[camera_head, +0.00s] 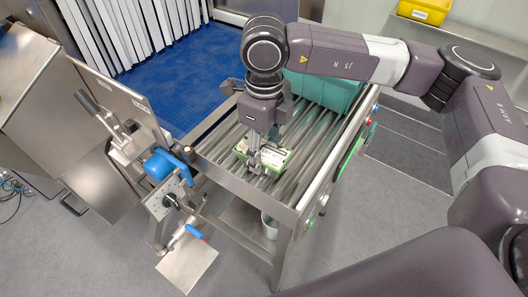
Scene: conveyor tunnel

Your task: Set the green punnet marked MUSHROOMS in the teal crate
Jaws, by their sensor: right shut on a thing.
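The green punnet (272,159) with a pale top label sits at the near part of the roller conveyor; its lettering is too small to read. My right gripper (255,158) points down from above and is shut on the punnet's left side. I cannot tell whether the punnet is touching the rollers or slightly raised. The teal crate (326,94) stands farther back on the conveyor, partly hidden behind my right arm. My left gripper does not show.
The roller conveyor (222,151) has bare rollers around the punnet. A steel machine with a lever and blue knob (158,165) stands at its left. A blue belt (175,85) with a white strip curtain (125,30) lies behind. A yellow bin (424,11) is at the top right.

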